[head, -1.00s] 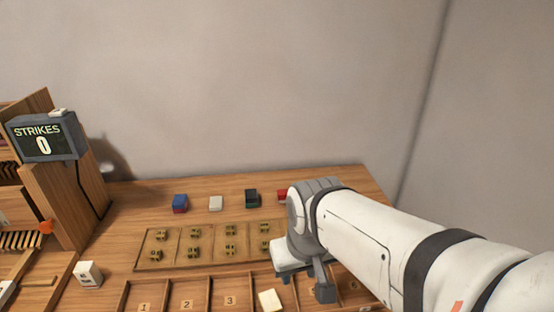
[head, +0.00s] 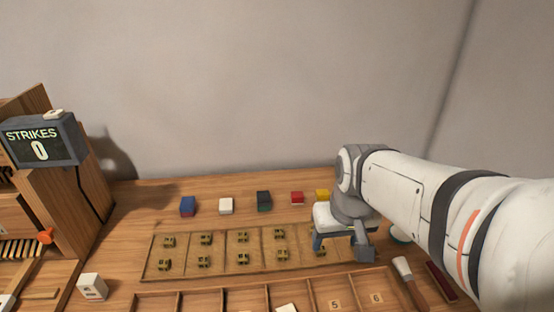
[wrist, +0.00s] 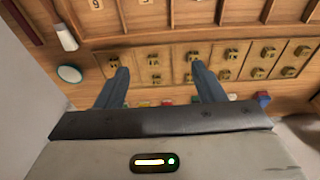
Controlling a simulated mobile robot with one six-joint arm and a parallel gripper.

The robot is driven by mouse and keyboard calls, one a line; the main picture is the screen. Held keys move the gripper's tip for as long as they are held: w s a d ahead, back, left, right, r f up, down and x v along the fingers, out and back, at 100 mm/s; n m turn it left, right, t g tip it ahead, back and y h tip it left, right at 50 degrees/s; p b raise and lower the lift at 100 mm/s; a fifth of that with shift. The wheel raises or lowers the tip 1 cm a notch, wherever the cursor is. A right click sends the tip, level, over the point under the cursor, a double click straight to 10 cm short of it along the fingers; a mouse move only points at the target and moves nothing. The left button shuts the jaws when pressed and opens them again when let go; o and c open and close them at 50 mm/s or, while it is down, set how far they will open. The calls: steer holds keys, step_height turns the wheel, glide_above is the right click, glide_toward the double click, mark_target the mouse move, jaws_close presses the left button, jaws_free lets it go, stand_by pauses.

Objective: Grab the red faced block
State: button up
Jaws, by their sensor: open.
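My gripper (head: 340,246) is open and empty, to the right of the red block and nearer the camera, over the right end of the panel. In the wrist view the open fingers (wrist: 159,72) point over the panel. A small red patch (wrist: 168,101) shows there just beyond the palm edge, mostly hidden.
A blue block (head: 188,206) and a white block (head: 226,205) stand farther left in the row. A wooden panel with brass pieces (head: 222,252) and numbered compartments (head: 335,290) lie in front. A STRIKES display (head: 45,140) stands at left. A brush (head: 403,268) lies at right.

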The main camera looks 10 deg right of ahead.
steer(key=shift+o, duration=0.2)
steer(key=w+r+p, duration=0.2)
steer(key=w, duration=1)
steer(key=shift+g+p, duration=0.35)
steer(key=shift+g, duration=0.05)
steer(key=g+p, duration=0.2)
steer(key=p, duration=0.5)
glide_above(298, 196)
steer(key=shift+m, duration=0.3)
steer(key=f, duration=1.5)
steer(key=shift+s+d+f, duration=0.15)
steer(key=shift+d+f, duration=0.2)
steer(key=shift+f, duration=0.7)
steer(key=f+p, duration=0.1)
steer(key=f, duration=0.3)
steer(key=f+p, duration=0.1)
steer(key=f, duration=0.1)
steer(key=shift+a+p, duration=0.35)
steer(key=shift+a, duration=0.05)
steer(key=shift+f, duration=0.65)
steer(key=shift+c, duration=0.3)
